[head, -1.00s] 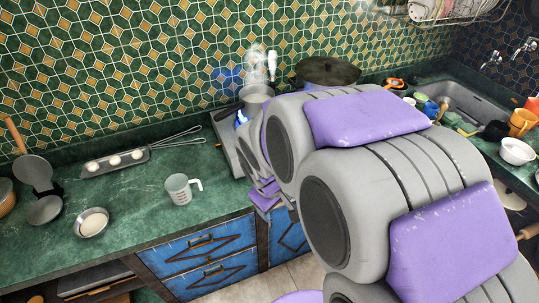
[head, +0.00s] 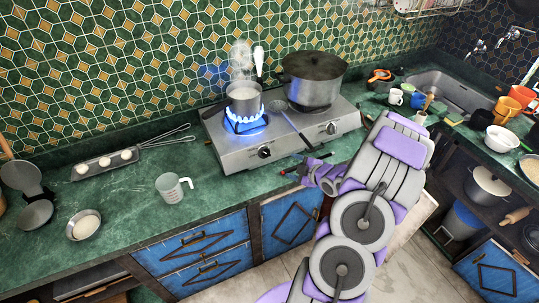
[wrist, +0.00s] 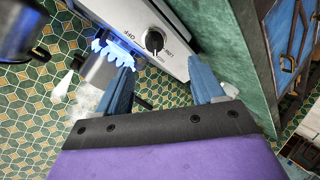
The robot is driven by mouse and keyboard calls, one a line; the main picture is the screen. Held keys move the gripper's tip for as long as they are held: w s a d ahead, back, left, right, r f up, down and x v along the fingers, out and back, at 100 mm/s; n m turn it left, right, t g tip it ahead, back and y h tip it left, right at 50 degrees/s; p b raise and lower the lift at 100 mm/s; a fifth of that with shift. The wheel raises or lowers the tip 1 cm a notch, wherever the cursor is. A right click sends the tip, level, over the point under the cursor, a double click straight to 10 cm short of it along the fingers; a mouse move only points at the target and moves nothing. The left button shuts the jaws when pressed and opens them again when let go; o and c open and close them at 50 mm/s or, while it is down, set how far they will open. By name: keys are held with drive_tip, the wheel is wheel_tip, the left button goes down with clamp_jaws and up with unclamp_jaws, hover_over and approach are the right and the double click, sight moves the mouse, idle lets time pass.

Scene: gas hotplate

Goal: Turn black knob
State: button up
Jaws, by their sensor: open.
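The gas hotplate (head: 233,155) has two black knobs on its front panel. The left knob (head: 264,152) is below the lit burner with blue flame (head: 247,125). The right knob (head: 331,129) is below the other burner. My gripper (head: 290,165) is open and empty, in front of the hotplate and to the right of the left knob. In the wrist view my gripper's two blue fingers (wrist: 160,72) are spread apart. A black knob (wrist: 154,41) shows beyond and between them, apart from both, next to "OFF" and "LOW" lettering.
A small steaming pot (head: 244,98) stands on the lit burner; a large dark-lidded pot (head: 313,88) stands on the right burner. A measuring cup (head: 173,188) and a whisk (head: 166,138) are on the green counter to the left. Blue cabinets (head: 290,222) are below.

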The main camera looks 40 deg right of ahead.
drive_tip(key=s+t, duration=0.2)
drive_tip(key=b, duration=0.2)
approach(269, 155)
drive_tip(key=shift+y, duration=0.3)
drive_tip(key=x, duration=0.9)
drive_tip(key=shift+w+d, duration=0.1)
drive_tip(key=shift+w, duration=0.25)
drive_tip(key=shift+c, duration=0.3)
drive_tip(key=shift+f, duration=0.1)
drive_tip(key=c, duration=1)
